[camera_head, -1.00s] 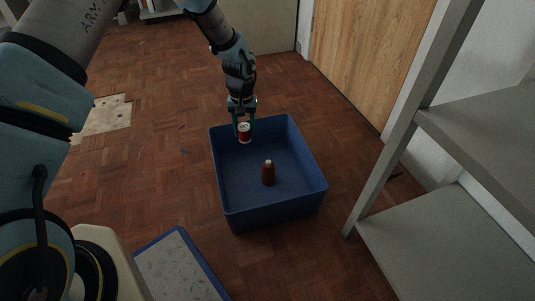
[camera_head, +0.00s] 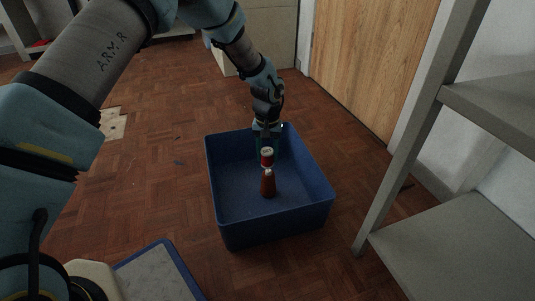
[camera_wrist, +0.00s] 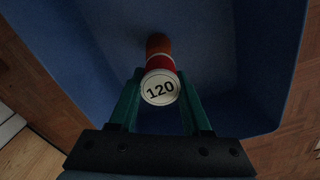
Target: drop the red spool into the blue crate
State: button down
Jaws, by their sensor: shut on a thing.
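My gripper (camera_head: 267,152) is shut on the red spool (camera_head: 267,158), which has a white top. A brown-red cone (camera_head: 268,186) stands upright in the crate. In the wrist view the cone (camera_wrist: 158,44) shows just beyond the spool. I cannot tell whether spool and cone touch.
A grey shelf unit (camera_head: 430,235) stands close to the crate's right. A wooden door (camera_head: 370,55) is behind it. A blue-edged grey panel (camera_head: 160,276) lies at the lower left. Parquet floor (camera_head: 165,195) is clear left of the crate.

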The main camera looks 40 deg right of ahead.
jog(key=shift+f, duration=0.6)
jog(key=shift+c, duration=1.4)
grip_release()
notch_tip(320, 180, up, 11)
jog(key=p, duration=0.5)
